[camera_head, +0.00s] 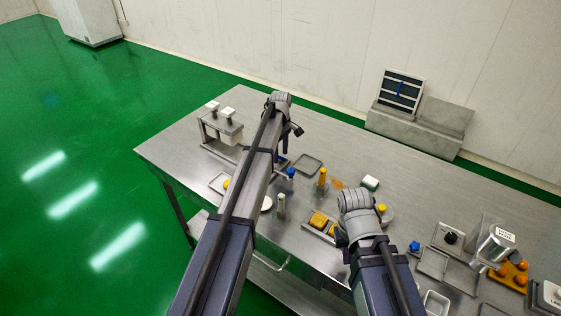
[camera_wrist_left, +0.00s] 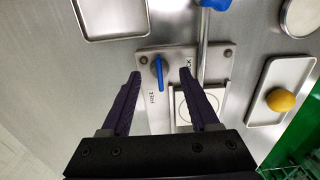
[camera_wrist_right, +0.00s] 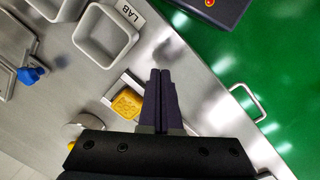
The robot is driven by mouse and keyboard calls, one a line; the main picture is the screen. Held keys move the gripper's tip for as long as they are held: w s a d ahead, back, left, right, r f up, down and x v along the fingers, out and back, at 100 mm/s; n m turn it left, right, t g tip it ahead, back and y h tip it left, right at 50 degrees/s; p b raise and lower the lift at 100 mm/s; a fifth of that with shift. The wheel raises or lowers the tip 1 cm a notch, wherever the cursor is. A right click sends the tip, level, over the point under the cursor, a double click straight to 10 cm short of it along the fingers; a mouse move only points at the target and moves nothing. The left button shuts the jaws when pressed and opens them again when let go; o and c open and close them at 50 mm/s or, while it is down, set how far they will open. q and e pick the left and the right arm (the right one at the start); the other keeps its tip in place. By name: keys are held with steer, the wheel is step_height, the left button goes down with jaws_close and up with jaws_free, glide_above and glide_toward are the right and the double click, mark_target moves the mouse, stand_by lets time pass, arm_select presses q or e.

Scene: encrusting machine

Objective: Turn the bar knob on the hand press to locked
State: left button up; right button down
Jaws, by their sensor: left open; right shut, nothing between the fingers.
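The hand press (camera_wrist_left: 146,53) is a metal plate with a blue bar knob (camera_wrist_left: 159,72) in the left wrist view. The bar lies nearly upright in that picture, slightly tilted. One printed label stands below the knob and another to its right, partly covered by a finger. My left gripper (camera_wrist_left: 160,74) is open, with one finger on each side of the knob and gaps to both. A metal lever (camera_wrist_left: 203,45) with a blue handle (camera_wrist_left: 215,4) runs beside the right finger. In the head view my left arm mostly hides the press. My right gripper (camera_wrist_right: 160,72) is shut and empty.
In the left wrist view, an empty tray (camera_wrist_left: 110,38) lies upper left and a tray with a yellow ball (camera_wrist_left: 281,100) lies right. In the right wrist view, a yellow mould (camera_wrist_right: 126,103) and a bin marked LAB (camera_wrist_right: 76,38) are near the right gripper.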

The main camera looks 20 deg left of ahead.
arm_select(q)
steer(key=shift+f, duration=0.55)
jaws_close()
